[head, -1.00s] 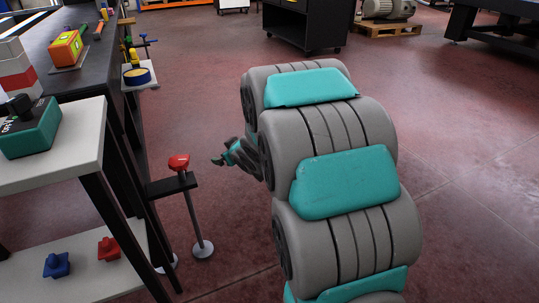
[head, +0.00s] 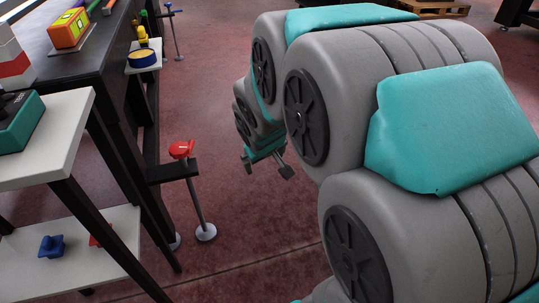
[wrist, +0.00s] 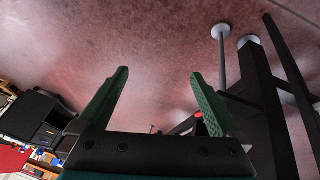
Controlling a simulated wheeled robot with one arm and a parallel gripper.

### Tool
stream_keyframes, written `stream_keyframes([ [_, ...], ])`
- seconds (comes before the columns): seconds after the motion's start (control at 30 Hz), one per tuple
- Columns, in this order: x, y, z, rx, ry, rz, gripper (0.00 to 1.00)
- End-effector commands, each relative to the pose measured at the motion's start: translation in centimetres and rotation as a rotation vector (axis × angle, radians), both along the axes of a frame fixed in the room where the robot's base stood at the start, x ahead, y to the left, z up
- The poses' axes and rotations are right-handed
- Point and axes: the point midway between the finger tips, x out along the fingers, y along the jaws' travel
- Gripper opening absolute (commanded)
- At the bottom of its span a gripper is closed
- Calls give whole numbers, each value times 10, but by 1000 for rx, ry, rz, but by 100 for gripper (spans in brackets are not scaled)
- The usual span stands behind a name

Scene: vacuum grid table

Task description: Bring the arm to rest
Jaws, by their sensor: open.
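My gripper (head: 266,168) hangs over the red floor in the head view, to the right of the small stand with the red knob (head: 181,149). Its two fingers are apart and nothing is between them. My grey and teal arm fills the right half of the head view. In the wrist view my gripper (wrist: 158,92) shows two green fingers spread wide, with bare floor between and beyond them. The red knob is partly hidden behind the right finger there.
A dark table (head: 94,50) with a toy-like block (head: 69,28) and a white shelf (head: 50,150) stand at the left. A blue piece (head: 51,246) lies on the lower shelf (head: 100,270). A black cabinet (wrist: 32,117) shows in the wrist view. Open floor lies around the gripper.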

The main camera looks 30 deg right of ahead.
Motion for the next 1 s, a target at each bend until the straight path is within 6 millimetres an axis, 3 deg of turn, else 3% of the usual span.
stream_keyframes([
  [0.2, -13, 4, 2, 8, 30, -11, 100],
  [0.53, -16, 4, 2, 10, 37, -13, 100],
  [0.6, -26, 7, 3, 15, 60, -20, 100],
  [0.67, -41, 13, 5, 27, 93, -29, 100],
  [0.73, -70, 23, 9, 46, 156, -42, 100],
  [1.0, -205, 77, 22, 164, 460, -60, 100],
])
